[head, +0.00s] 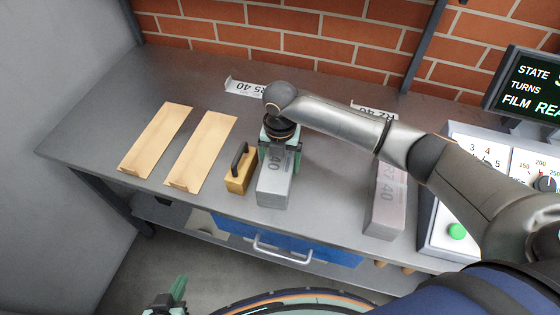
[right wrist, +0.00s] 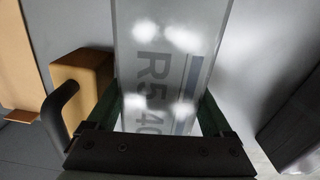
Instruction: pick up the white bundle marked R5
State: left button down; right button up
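The white bundle marked R5 (head: 274,187) lies long and pale on the grey table in the head view; its label "R5 40" is large in the right wrist view (right wrist: 165,60). My right gripper (head: 280,158) comes down over it, with one green finger on each side. In the right wrist view the fingers (right wrist: 160,112) stand close along both sides; whether they press on it cannot be told. My arm hides its far part. My left gripper (head: 168,300) is low at the bottom edge of the head view, with its fingers apart and empty.
A wooden block with a black handle (head: 239,172) stands close left of the bundle. Two tan folders (head: 201,150) lie further left. Another bundle marked R2 or R7 (head: 386,205) lies to the right, beside a control panel (head: 457,205). Printed labels (head: 246,87) lie along the back.

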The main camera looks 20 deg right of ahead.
grip_shut()
jog(key=shift+w+r, duration=0.1)
dwell(0.5)
